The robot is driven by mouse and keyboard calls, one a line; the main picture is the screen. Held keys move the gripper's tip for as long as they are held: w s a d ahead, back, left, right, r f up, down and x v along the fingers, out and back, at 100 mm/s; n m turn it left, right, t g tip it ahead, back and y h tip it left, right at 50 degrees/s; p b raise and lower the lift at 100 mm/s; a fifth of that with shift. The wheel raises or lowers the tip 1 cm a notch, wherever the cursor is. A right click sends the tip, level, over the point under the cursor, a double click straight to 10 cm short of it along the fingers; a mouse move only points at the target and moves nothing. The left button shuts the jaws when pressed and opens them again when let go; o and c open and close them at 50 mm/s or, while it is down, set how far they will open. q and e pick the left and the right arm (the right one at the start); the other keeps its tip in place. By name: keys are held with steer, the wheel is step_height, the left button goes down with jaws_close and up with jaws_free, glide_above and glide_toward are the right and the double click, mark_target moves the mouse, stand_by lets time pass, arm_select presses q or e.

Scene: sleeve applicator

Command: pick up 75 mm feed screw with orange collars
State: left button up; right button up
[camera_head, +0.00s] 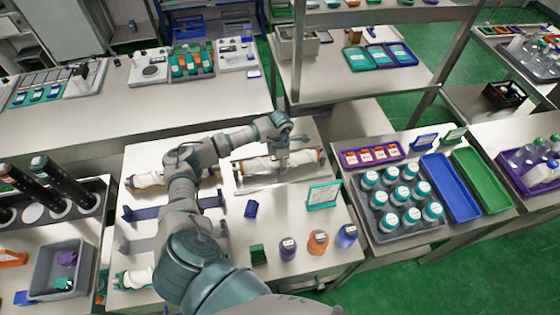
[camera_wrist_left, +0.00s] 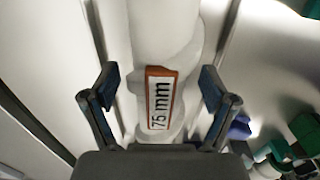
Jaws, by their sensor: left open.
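The 75 mm feed screw (camera_head: 255,164) is a white roller with orange ends, lying across a tray on the middle bench in the head view. In the left wrist view the white screw (camera_wrist_left: 165,35) runs up the picture and carries an orange-edged label (camera_wrist_left: 160,98) reading "75 mm". My left gripper (camera_head: 283,162) is over the screw, right of its middle. In the left wrist view my left gripper (camera_wrist_left: 158,80) is open, one finger on each side of the screw. I cannot tell whether the fingers touch it. My right gripper is not in view.
Another white screw (camera_head: 148,180) lies to the left, and one with green ends (camera_head: 137,278) lies nearer. A teal-framed sign (camera_head: 323,195), a blue block (camera_head: 251,209) and purple (camera_head: 288,248) and orange (camera_head: 318,242) containers stand nearby. Grey tray (camera_head: 388,235) of bottles is right.

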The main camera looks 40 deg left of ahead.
arm_select(q)
steer(key=shift+a, duration=0.1)
jaws_close()
steer(key=shift+r, duration=0.15)
